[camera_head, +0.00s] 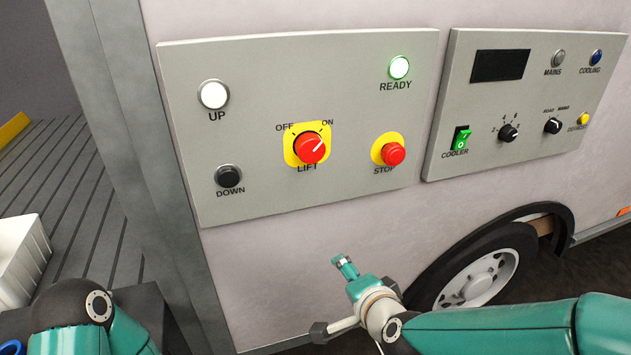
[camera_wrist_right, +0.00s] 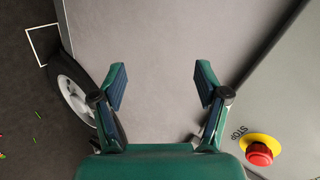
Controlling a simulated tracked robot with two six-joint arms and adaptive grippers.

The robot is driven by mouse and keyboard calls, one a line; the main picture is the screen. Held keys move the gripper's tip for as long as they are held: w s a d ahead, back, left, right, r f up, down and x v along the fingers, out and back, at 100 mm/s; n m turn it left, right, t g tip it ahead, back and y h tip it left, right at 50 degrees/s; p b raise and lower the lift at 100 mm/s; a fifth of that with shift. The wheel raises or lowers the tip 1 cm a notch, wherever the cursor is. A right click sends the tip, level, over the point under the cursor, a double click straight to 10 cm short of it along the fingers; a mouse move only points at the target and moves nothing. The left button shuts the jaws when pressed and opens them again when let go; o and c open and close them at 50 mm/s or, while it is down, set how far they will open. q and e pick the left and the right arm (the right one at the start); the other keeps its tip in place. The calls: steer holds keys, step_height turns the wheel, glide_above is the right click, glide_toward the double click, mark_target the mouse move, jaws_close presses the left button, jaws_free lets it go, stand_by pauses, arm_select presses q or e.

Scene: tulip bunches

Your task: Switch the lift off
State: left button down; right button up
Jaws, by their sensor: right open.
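The red LIFT switch (camera_head: 310,148) sits on a yellow plate on the left control panel (camera_head: 260,200), between the OFF and ON labels. Its white mark points up and right, toward ON. The green-ringed READY lamp (camera_head: 399,67) above it is lit. My right gripper (camera_head: 346,266) is below the panel, apart from it and from the switch. In the right wrist view its two fingers (camera_wrist_right: 162,85) are spread, with nothing between them. My left arm shows at the bottom left, but its gripper is not seen.
The red STOP button (camera_head: 393,154) is right of the switch; it also shows in the right wrist view (camera_wrist_right: 260,153). The white UP button (camera_head: 214,95) and black DOWN button (camera_head: 229,176) are left. A cooler panel (camera_head: 490,110) is further right. A wheel (camera_head: 480,278) and white crate (camera_head: 22,262) are lower.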

steer(key=s+a+r+m+t+y+b, duration=0.1)
steer(key=s+r+m+t, duration=0.15)
steer(key=r, duration=0.45)
steer(key=s+a+r+m+t+b, duration=0.1)
steer(key=r+m+b, duration=0.15)
steer(key=r, duration=0.35)
steer(key=m+t+y+b, duration=0.1)
steer(key=m+t, duration=0.1)
steer(key=m, duration=0.3)
glide_toward(313, 153)
steer(key=x, duration=0.9)
steer(key=shift+w+b, duration=0.15)
steer(key=shift+b, duration=0.25)
arm_select(q)
step_height(313, 153, down, 7)
